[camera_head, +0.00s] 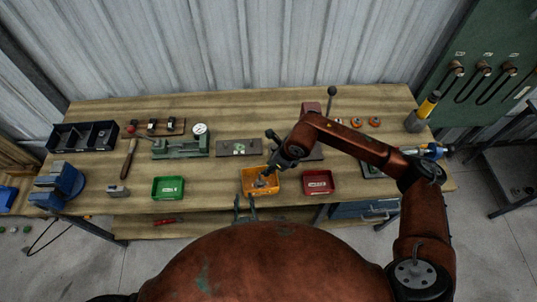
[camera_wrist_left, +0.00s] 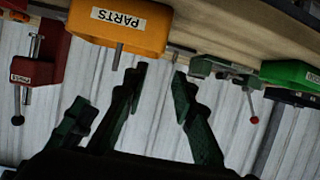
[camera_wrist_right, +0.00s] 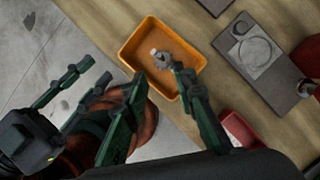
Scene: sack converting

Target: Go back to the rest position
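My left gripper (camera_head: 245,204) is just in front of the bench's front edge, below the yellow parts bin (camera_head: 248,190). Its fingers are apart and empty, as the left wrist view also shows (camera_wrist_left: 158,80). My right arm reaches across the bench from the right. Its gripper (camera_head: 272,172) is over the yellow bin, partly hidden by the arm in the head view. In the right wrist view the right gripper's fingers (camera_wrist_right: 158,77) are apart, with nothing held between them. A small grey metal piece (camera_wrist_right: 161,60) lies in the bin.
A green bin (camera_head: 168,188) stands left of the yellow bin and a red bin (camera_head: 317,182) right of it. A blue vise (camera_head: 58,184) is at the left end. A green fixture with a dial (camera_head: 180,147) stands behind.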

